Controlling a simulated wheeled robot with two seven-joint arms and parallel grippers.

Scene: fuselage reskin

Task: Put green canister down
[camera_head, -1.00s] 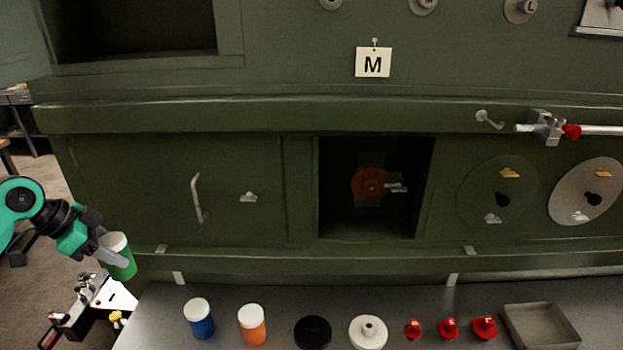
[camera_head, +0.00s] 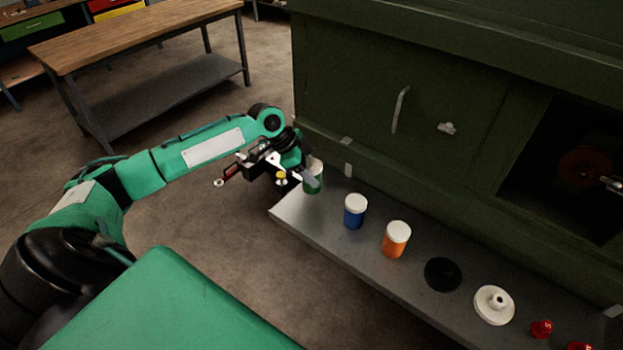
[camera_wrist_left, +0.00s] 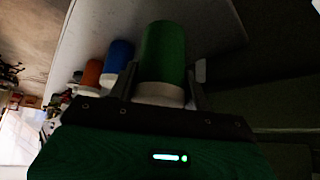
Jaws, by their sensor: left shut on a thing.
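The green canister (camera_head: 313,181) with a white lid is at the left end of the grey shelf (camera_head: 330,238), in the head view. My left gripper (camera_head: 309,178) is shut on it. In the left wrist view the green canister (camera_wrist_left: 163,60) fills the space between the two fingers of my left gripper (camera_wrist_left: 162,80). The canister looks upright at the shelf's end; I cannot tell whether its base touches the surface.
A blue canister (camera_head: 354,213) and an orange canister (camera_head: 396,240) stand to the right on the shelf. Beyond are a black disc (camera_head: 442,274), a white flanged part (camera_head: 493,305) and red pieces (camera_head: 541,328). The green fuselage wall (camera_head: 370,125) rises behind. A wooden workbench (camera_head: 140,35) stands far left.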

